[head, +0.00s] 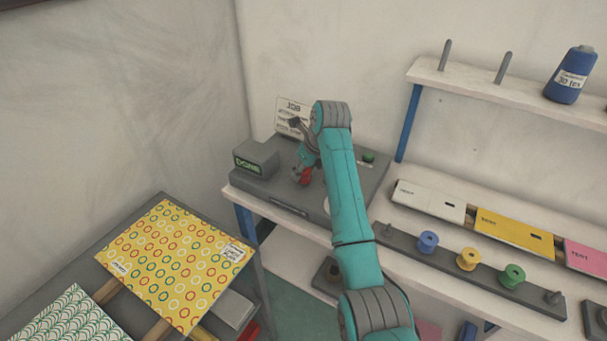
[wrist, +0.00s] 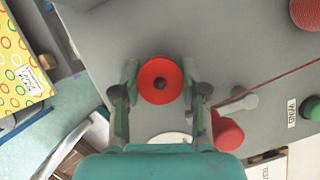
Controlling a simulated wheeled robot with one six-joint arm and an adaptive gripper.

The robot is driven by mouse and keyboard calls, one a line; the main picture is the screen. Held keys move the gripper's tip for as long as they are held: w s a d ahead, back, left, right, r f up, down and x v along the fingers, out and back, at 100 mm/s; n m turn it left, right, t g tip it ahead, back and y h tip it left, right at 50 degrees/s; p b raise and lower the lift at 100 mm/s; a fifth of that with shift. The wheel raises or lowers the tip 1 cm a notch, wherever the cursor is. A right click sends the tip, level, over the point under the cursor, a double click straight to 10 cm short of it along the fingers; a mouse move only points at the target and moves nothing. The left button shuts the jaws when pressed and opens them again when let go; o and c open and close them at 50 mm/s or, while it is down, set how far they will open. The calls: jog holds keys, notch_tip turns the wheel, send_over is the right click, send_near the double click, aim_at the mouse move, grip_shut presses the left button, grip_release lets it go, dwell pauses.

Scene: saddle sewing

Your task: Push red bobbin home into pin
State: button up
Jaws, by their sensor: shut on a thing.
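The red bobbin (wrist: 147,88) sits between the two fingers of my gripper (wrist: 160,78) in the wrist view, its round face towards the camera. My gripper is shut on it. A dark spot at the bobbin's centre may be the pin or its hole; I cannot tell how deep the bobbin sits. In the head view my gripper (head: 302,172) is low over the grey machine (head: 260,192), with something red at its fingers. The pin's base is hidden.
The display box (head: 256,160) reads DONE. A green button (head: 368,156) and a bobbin rail (head: 490,275) lie to the right.

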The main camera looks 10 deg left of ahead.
jog(key=shift+r, duration=2.7)
jog(key=shift+r, duration=1.9)
